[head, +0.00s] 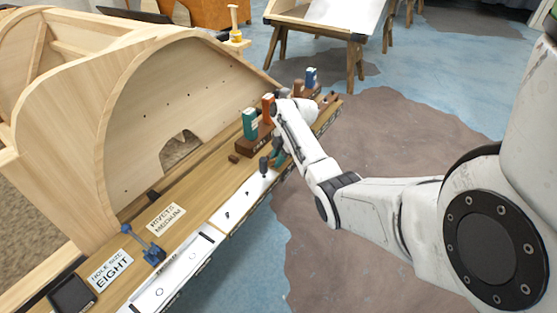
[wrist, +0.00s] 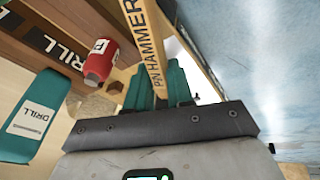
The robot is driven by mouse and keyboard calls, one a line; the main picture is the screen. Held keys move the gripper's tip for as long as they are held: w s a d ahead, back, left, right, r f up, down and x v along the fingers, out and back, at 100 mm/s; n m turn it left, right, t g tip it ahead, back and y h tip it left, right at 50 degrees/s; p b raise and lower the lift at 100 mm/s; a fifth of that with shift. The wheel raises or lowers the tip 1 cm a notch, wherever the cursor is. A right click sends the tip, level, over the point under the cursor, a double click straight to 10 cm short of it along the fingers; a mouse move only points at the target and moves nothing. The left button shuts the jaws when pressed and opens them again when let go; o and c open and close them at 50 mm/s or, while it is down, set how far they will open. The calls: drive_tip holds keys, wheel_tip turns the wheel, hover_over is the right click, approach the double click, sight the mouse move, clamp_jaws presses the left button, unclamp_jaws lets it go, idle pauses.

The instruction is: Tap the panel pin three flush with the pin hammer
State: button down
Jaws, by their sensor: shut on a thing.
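In the wrist view my gripper (wrist: 160,85) has its teal fingers shut on the wooden handle of the pin hammer (wrist: 145,45), which is lettered PIN HAMMER. The hammer's head is out of that view. In the head view my gripper (head: 279,157) is low over the bench's front edge, partly hidden by my arm. Small dark upright pieces, possibly panel pins, stand on the white strip, one at the front (head: 227,214) and one farther along (head: 248,188). A larger dark piece (head: 264,165) beside the fingers may be the hammer head. I cannot read any pin's number or height.
A curved wooden body frame (head: 140,130) stands along the bench's left side. A green drill block (head: 250,124) and an orange one (head: 268,108) stand behind my gripper. A blue clamp-like tool (head: 153,252) stands nearer.

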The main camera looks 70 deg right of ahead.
drive_tip(key=shift+s+a+f, duration=0.15)
drive_tip(key=shift+a+f, duration=0.15)
drive_tip(key=shift+f, duration=0.35)
drive_tip(key=shift+s+a+f, duration=0.15)
drive_tip(key=shift+a+f, duration=0.15)
drive_tip(key=shift+f, duration=0.3)
drive_tip(key=shift+w+d+r+p, duration=0.15)
drive_tip(key=shift+r+p, duration=0.2)
drive_tip(key=shift+r, duration=0.1)
drive_tip(key=shift+w+d+r+p, duration=0.1)
drive_tip(key=shift+d+r+p, duration=0.05)
drive_tip(key=shift+r+p, duration=0.25)
drive_tip(key=shift+w+d+r+y+p, duration=0.2)
drive_tip(key=shift+r+y+p, duration=0.15)
drive_tip(key=shift+p, duration=0.65)
drive_tip(key=shift+w+d+r+p, duration=0.2)
drive_tip(key=shift+r+p, duration=0.05)
drive_tip(key=shift+p, duration=0.1)
drive_tip(key=shift+d+r, duration=0.2)
drive_tip(key=shift+r, duration=0.1)
drive_tip(key=shift+s+a+r, duration=0.1)
drive_tip(key=shift+s+r, duration=0.15)
drive_tip(key=shift+s, duration=0.1)
drive_tip(key=shift+r, duration=0.1)
drive_tip(key=shift+a+r, duration=0.1)
